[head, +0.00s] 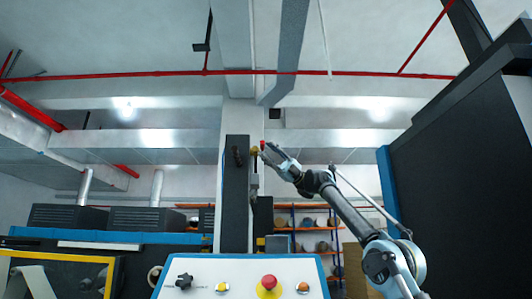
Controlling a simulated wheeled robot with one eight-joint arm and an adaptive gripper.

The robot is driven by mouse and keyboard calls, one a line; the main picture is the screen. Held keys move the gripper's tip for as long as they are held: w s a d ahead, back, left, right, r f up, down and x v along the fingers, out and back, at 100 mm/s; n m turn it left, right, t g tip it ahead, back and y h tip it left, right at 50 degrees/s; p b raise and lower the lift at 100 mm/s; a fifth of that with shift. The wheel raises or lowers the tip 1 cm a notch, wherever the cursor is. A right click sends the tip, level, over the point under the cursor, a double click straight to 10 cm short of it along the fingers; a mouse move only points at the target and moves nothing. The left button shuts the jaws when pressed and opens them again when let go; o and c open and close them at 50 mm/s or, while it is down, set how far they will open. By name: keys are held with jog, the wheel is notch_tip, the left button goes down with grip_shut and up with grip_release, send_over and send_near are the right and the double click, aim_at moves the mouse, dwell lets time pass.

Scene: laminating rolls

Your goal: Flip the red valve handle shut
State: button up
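The red valve handle (262,145) shows as a tiny red patch on the right side of a dark upright column (236,195). A small yellow-brass valve body (254,151) sits just left of it. My gripper (268,149) reaches up from the lower right, its tip right at the red handle. The gripper overlaps the handle's right side in the picture, so contact and the handle's angle cannot be told. The fingers are too small to show whether they are open or shut.
A white control panel (207,273) with a black knob (184,281) and a red button (269,281) stands low in front. A large dark machine (455,150) fills the right. Shelves with rolls (303,222) stand behind. Open air surrounds my arm.

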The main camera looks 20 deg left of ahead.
jog(key=shift+v, duration=2)
